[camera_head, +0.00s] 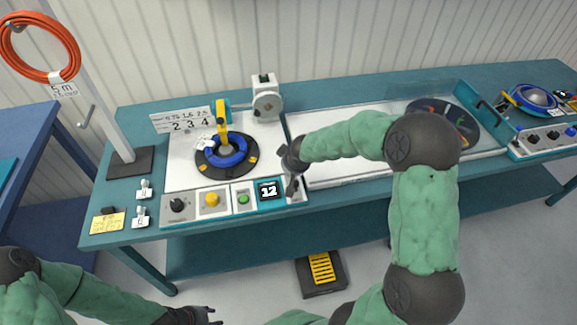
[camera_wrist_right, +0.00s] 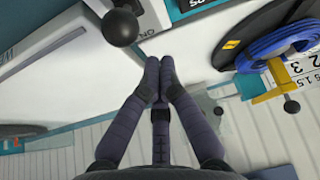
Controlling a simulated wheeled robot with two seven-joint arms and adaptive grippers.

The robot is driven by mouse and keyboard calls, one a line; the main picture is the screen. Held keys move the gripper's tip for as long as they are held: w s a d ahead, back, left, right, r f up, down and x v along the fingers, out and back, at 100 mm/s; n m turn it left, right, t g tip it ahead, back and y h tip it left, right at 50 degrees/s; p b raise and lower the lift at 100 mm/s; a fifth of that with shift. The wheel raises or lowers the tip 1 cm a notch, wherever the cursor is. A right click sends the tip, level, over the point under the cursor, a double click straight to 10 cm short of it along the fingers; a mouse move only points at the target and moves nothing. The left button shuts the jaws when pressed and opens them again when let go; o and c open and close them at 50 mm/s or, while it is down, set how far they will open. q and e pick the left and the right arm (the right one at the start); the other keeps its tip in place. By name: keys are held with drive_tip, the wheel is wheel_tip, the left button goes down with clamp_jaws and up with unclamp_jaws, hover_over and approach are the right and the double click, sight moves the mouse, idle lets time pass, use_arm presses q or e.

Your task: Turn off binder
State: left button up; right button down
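The binder (camera_head: 226,150) stands on the left of the teal bench, with a blue coil around its yellow-armed turntable. Its front panel holds a black knob (camera_head: 177,205), a yellow button (camera_head: 212,199), a green button (camera_head: 243,198) and a display (camera_head: 269,190) reading 12. In the right wrist view, a black ball-ended lever (camera_wrist_right: 120,27) stands beside an "ON" label. My right gripper (camera_head: 293,186) is over the panel's right end; its fingertips (camera_wrist_right: 160,66) are together and empty, just beside the ball, apparently apart from it. My left gripper (camera_head: 217,315) is open and empty, low in front of the bench.
A clear-covered tray (camera_head: 345,170) lies right of the binder, partly behind my right arm. A second machine with a blue reel (camera_head: 533,97) is at the far right. A yellow pedal (camera_head: 321,268) is on the floor. A stand with an orange coil (camera_head: 38,72) is at left.

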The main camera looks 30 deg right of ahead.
use_arm(q)
drive_tip(key=shift+s+r+p, duration=0.1)
drive_tip(key=shift+r+p, duration=0.4)
drive_tip(key=shift+r, duration=0.05)
use_arm(e)
drive_tip(key=shift+r, duration=0.85)
drive_tip(key=shift+s, duration=0.1)
